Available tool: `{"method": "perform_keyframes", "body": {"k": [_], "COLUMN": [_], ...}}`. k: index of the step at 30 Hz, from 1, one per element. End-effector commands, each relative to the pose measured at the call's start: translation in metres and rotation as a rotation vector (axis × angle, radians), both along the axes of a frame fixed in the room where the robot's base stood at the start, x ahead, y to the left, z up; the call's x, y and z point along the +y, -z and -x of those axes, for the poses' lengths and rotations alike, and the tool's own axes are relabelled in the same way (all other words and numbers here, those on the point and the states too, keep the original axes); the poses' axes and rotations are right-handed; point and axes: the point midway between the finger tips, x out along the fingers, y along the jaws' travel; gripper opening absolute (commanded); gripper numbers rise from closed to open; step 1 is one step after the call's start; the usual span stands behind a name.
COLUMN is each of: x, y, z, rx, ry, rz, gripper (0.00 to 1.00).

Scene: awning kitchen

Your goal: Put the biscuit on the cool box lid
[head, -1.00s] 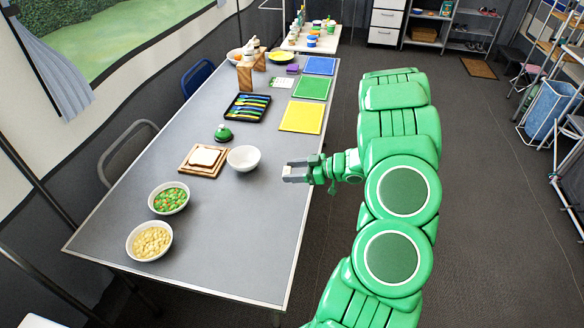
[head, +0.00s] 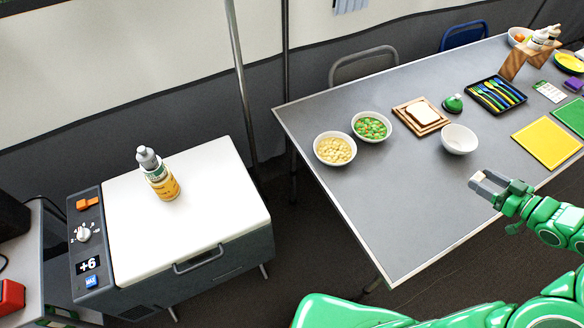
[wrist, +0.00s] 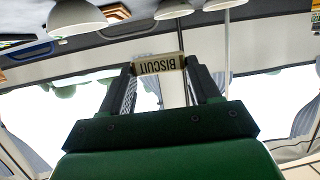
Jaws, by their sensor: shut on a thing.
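My gripper (head: 487,183) is over the near edge of the grey table, right of centre in the head view. In the wrist view, its two fingers are shut on the biscuit (wrist: 159,64), a pale block with a dark "BISCUIT" label. The biscuit is hard to make out in the head view. The cool box lid (head: 225,190) is the white top of the grey cool box at the left of the head view. A bottle (head: 160,178) with a grey cap and yellow label stands upright on the lid's back left part.
The grey table (head: 400,225) bears a bowl of pale pieces (head: 335,149), a bowl of peas and carrots (head: 371,127), bread on a wooden board (head: 421,113) and an empty white bowl (head: 460,139). A floor gap separates table and cool box. The lid's front and right are clear.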

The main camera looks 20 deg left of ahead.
Motion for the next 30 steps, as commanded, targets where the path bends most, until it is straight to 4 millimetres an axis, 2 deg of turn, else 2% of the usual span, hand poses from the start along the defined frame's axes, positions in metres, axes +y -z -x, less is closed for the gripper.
{"method": "perform_keyframes", "body": {"k": [1,6,15,22,30], "x": [0.014,0.057,0.138,0.202,0.28], "y": [0.0,0.001,0.002,0.003,0.003], "z": [-0.006,-0.025,-0.049,-0.058,-0.06], "rx": [0.0,0.002,0.001,0.0,-0.002], "ry": [-0.029,-0.119,-0.274,-0.397,-0.538], "rz": [0.001,0.003,0.005,0.008,0.009], "gripper": [0.33,0.33,0.33,0.33,0.33]}}
